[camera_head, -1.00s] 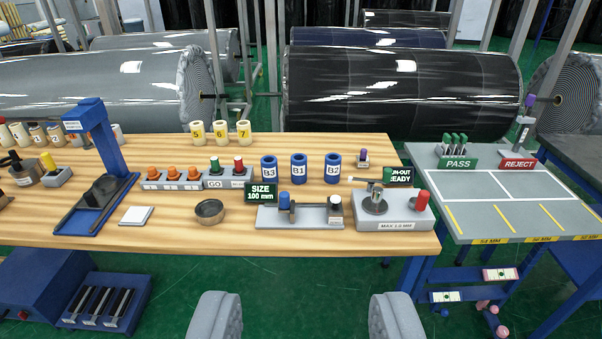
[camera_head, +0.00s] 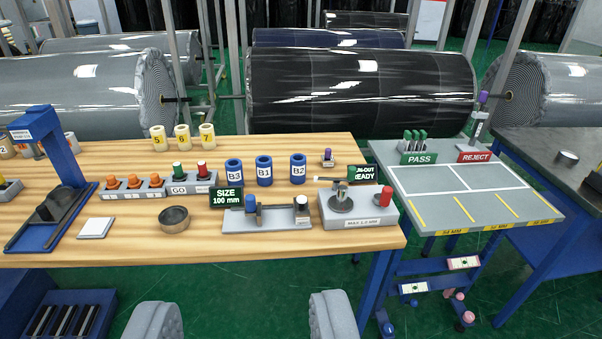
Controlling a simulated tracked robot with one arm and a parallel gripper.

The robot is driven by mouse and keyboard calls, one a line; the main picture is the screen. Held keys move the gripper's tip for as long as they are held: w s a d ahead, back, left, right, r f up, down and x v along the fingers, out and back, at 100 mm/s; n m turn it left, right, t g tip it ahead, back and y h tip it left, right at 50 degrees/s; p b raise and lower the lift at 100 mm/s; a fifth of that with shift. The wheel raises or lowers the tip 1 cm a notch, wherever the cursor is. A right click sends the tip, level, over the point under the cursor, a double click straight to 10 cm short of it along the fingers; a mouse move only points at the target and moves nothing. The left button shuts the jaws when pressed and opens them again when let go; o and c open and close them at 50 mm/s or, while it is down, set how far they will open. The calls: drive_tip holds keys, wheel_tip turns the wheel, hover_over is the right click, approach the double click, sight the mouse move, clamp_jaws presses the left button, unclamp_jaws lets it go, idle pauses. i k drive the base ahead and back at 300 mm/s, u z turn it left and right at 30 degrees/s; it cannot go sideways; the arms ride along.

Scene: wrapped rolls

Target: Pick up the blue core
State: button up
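Three blue cores stand upright in a row on the wooden table (camera_head: 130,205). They are hollow cylinders with white labels: B3 (camera_head: 234,174) at left, B1 (camera_head: 264,171) in the middle and B2 (camera_head: 298,168) at right. My gripper (camera_head: 240,325) shows at the bottom edge as two grey padded fingers spread wide apart. Nothing is between them. It is in front of the table's near edge, apart from the cores. The lower parts of the fingers are cut off by the frame.
In front of the cores stand the SIZE 100 mm display (camera_head: 227,197), a grey gauge (camera_head: 268,217) and a run-out device (camera_head: 356,206). A round dish (camera_head: 174,218) is left of these. Yellow cores (camera_head: 182,138) stand behind. A PASS/REJECT table (camera_head: 470,192) is at right.

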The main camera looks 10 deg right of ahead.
sight(297, 161)
drive_tip(key=z, duration=0.3)
drive_tip(key=i, duration=2.45)
drive_tip(key=u, duration=0.7)
